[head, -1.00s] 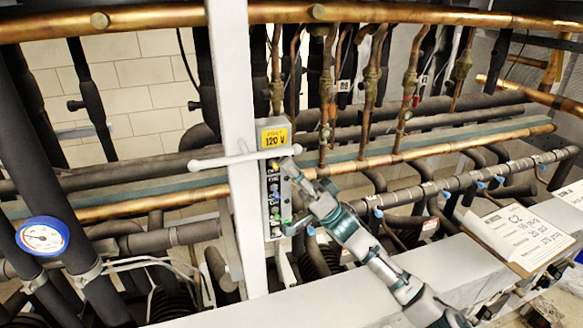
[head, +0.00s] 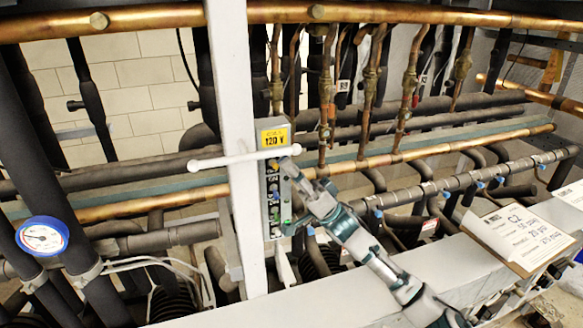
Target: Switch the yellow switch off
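A narrow grey switch box (head: 262,222) is fixed to the right side of the white post, under a yellow label (head: 274,138) reading 120 V. A column of small coloured knobs runs down its face, with a blue one (head: 274,196) and a green one near the bottom. My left gripper is out of view.
A white bar (head: 243,158) crosses the white post (head: 236,90) just left of the box. Copper pipes (head: 327,90) and dark insulated pipes stand behind. A clipboard (head: 515,238) lies on the beam at right.

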